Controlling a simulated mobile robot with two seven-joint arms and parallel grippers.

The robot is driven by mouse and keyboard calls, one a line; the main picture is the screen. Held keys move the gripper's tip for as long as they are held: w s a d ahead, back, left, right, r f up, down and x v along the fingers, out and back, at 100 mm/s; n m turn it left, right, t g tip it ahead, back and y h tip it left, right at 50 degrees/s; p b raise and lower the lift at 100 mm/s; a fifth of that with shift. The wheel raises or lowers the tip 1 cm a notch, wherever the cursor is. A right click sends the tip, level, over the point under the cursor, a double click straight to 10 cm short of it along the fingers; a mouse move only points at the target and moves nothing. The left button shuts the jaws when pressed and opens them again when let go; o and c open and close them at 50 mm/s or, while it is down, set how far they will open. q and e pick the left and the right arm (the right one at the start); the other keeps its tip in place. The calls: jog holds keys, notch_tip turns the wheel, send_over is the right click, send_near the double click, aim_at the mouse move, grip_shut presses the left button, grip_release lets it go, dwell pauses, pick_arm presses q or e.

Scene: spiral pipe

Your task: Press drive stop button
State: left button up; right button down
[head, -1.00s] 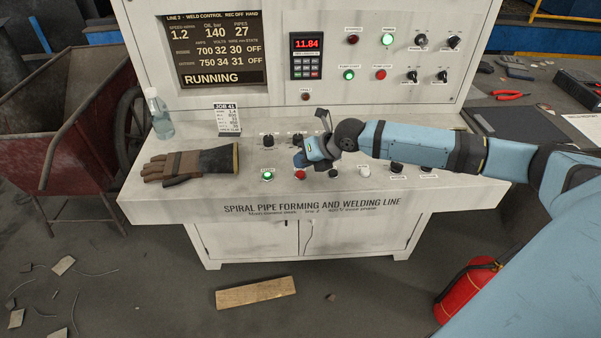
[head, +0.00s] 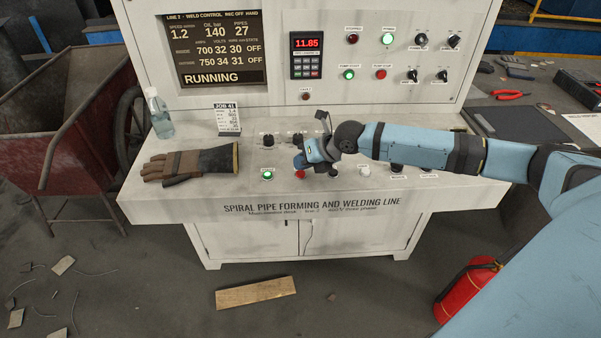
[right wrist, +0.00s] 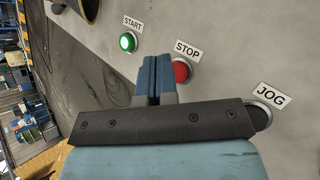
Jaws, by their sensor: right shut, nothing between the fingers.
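The red stop button (head: 300,174) is on the sloped desk top, between the lit green start button (head: 267,175) and the dark jog button (head: 333,173). In the right wrist view the red button (right wrist: 181,71) sits under a STOP label, just right of my fingertips. My right gripper (head: 300,163) is shut and empty, just above the stop button. In the right wrist view its fingers (right wrist: 156,72) are together and partly overlap the button's edge; I cannot tell whether they touch it. The screen (head: 212,50) reads RUNNING. My left gripper is out of view.
Several knobs and a white button (head: 364,170) are near my right arm. An upright panel with a keypad (head: 306,56) stands behind.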

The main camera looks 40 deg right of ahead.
jog(key=shift+f, duration=0.25)
dwell(0.4)
jog(key=shift+f, duration=0.2)
dwell(0.5)
jog(key=shift+r, duration=0.15)
jog(key=shift+r+p, duration=0.55)
jog(key=shift+r, duration=0.1)
jog(key=shift+r, duration=0.1)
